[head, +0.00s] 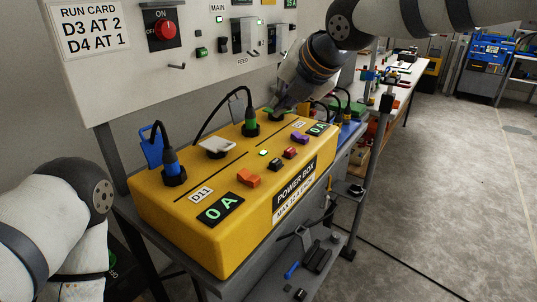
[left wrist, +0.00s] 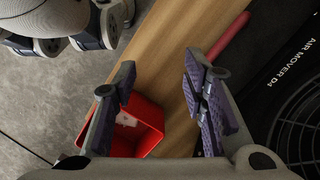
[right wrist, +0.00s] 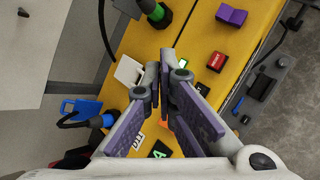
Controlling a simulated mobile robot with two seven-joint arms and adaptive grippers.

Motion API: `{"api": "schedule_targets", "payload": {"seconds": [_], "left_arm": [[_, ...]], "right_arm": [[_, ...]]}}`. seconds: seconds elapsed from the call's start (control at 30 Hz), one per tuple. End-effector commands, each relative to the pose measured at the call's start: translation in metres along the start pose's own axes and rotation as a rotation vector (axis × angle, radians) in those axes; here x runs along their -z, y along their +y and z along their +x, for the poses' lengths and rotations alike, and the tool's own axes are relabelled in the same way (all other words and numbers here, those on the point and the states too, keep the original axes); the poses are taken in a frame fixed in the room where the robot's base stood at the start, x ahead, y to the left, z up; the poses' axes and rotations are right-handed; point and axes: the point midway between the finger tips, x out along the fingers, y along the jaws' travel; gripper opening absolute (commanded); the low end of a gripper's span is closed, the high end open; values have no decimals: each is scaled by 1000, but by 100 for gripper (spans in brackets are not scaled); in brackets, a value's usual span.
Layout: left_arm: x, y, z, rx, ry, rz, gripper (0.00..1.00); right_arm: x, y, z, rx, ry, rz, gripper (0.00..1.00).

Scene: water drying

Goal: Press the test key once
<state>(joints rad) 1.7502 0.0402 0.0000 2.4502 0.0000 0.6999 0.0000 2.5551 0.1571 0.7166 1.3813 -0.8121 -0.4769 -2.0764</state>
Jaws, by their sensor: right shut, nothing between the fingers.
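The yellow power box (head: 165,212) carries a small black key (head: 275,164) and a red key (head: 290,153) beside a lit green square (head: 263,153); their lettering is too small to read for certain. In the right wrist view, the red key (right wrist: 215,61) lies right of the fingertips. My right gripper (head: 281,104) is shut and empty, above the box's far part; its tips (right wrist: 166,62) point down toward the panel. My left gripper (left wrist: 160,88) is open and empty, above a wooden surface and a red bin (left wrist: 138,125).
Orange (head: 249,179) and purple (head: 300,138) rockers flank the keys. A blue plug (head: 172,165), a green plug (head: 250,127) and their cables stand on the box. A white panel (head: 110,80) with a red knob (head: 165,30) rises behind. Open floor lies to the right.

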Motion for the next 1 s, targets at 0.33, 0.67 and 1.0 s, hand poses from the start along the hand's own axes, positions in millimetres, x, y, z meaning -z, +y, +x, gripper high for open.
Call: {"api": "schedule_targets", "payload": {"seconds": [0.33,0.67,1.0], "left_arm": [[0,0,0,0,-2,0,39],[-3,0,4,1,-14,0,39],[-4,0,5,1,-17,0,39]], "right_arm": [[4,-3,5,1,2,2,0],[29,-28,39,3,5,1,0],[45,-44,60,1,2,3,0]]}}
